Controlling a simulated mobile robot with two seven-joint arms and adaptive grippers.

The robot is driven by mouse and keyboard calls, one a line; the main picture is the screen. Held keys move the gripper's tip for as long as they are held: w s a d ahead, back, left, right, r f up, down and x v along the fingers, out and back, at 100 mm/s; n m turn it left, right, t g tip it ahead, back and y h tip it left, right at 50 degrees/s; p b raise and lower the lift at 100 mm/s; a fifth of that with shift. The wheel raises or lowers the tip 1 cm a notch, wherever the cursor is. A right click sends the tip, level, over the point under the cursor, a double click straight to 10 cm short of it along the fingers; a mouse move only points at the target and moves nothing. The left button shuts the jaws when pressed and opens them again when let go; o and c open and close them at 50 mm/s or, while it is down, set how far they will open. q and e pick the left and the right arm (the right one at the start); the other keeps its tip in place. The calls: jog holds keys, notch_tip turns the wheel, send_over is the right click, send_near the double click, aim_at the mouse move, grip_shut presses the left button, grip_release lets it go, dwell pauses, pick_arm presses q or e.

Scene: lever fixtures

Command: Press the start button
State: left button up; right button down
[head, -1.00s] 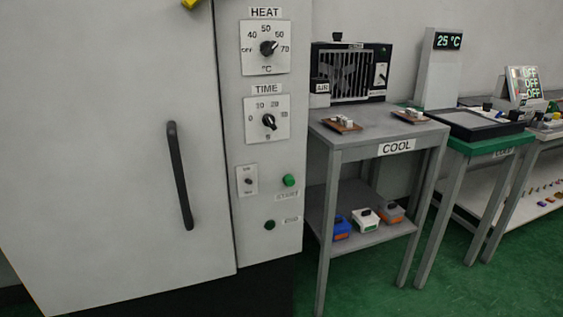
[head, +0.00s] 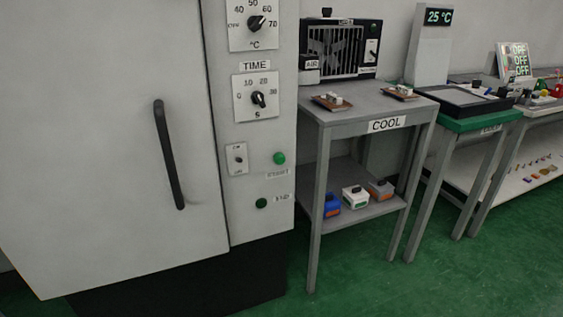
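The start button (head: 279,158) is a bright green round button on the control panel of a tall grey cabinet (head: 90,140), with a START label just below it. A darker green button (head: 261,203) sits lower on the panel, beside a label that is hard to read. A small switch plate (head: 237,159) is left of the start button. Above are the TIME dial (head: 258,99) and the heat dial (head: 256,23). The cabinet door is shut, with a black handle (head: 168,155). Neither of my grippers is in view.
A grey COOL table (head: 350,125) stands right of the cabinet, carrying a fan box (head: 340,50) and small brown trays. Its lower shelf holds small coloured boxes. A green-topped table (head: 475,122) stands further right. The green floor (head: 450,280) in front is clear.

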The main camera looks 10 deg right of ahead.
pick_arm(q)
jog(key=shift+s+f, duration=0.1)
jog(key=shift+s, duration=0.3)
